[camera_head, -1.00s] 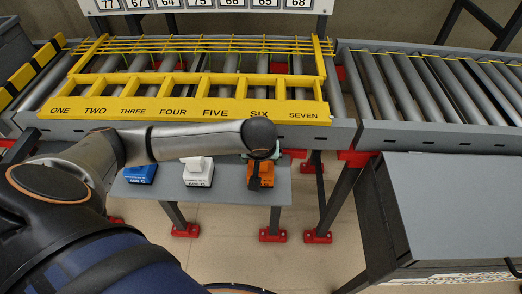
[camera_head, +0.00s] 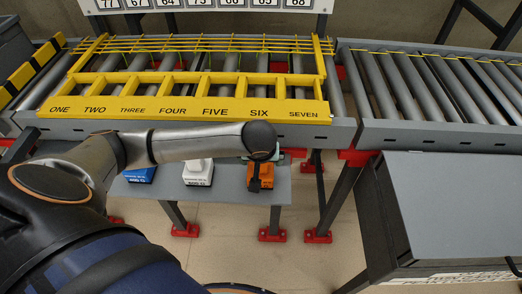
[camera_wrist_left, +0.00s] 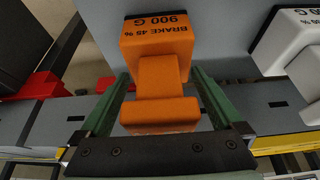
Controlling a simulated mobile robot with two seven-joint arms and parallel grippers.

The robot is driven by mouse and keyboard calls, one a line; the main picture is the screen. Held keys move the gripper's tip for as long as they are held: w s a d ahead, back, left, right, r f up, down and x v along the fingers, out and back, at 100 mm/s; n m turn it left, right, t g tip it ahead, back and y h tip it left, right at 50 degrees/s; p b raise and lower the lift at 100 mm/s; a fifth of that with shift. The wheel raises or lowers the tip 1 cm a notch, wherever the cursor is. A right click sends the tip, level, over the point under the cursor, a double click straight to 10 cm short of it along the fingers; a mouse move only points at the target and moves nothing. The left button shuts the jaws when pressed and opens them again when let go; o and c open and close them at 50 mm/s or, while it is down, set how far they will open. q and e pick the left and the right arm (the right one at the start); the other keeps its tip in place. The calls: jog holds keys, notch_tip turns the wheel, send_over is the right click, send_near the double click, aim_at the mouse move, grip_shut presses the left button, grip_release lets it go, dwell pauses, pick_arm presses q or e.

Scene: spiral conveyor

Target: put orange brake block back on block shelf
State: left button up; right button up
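The orange brake block (camera_head: 262,181), marked "BRAKE 45 %" and "900 G", sits upright on the grey block shelf (camera_head: 225,192), at the right end of the row. In the left wrist view the block (camera_wrist_left: 157,42) points its narrower grip part (camera_wrist_left: 162,100) toward the camera. My left gripper (camera_wrist_left: 160,78) is over it, with one green finger on each side of the grip part. Narrow gaps show beside the grip part, so the fingers look open around it. In the head view my left wrist hides the block's upper part. My right gripper is in neither view.
A white block (camera_head: 198,174) and a blue block (camera_head: 140,174) stand left of the orange one on the shelf. A yellow numbered rack (camera_head: 190,108) lies over the roller conveyor behind. A grey box (camera_head: 455,205) stands to the right.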

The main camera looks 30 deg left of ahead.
pick_arm(q)
jog(key=shift+s+f, duration=0.1)
jog(key=shift+f, duration=0.05)
jog(key=p+v, duration=0.1)
jog(key=v, duration=1.1)
jog(key=shift+r+p, duration=0.4)
jog(key=shift+d, duration=0.2)
jog(key=s+d+f+m+h, duration=0.4)
jog(key=s+d+f+m, duration=0.1)
jog(key=d+f, duration=0.15)
jog(key=s+a+f+m+y, duration=0.1)
jog(key=s+a+f+m, duration=0.25)
jog(key=s+f, duration=0.4)
jog(key=w+d+f+t+h, duration=0.1)
jog(key=w+d+f+t, duration=0.1)
jog(key=f, duration=0.7)
jog(key=d+t, duration=0.1)
jog(key=t, duration=0.1)
jog(key=shift+d+t+h, duration=0.3)
jog(key=shift+d+t, duration=0.05)
jog(key=shift+t, duration=0.05)
jog(key=shift+w+f, duration=0.1)
jog(key=shift+w, duration=0.05)
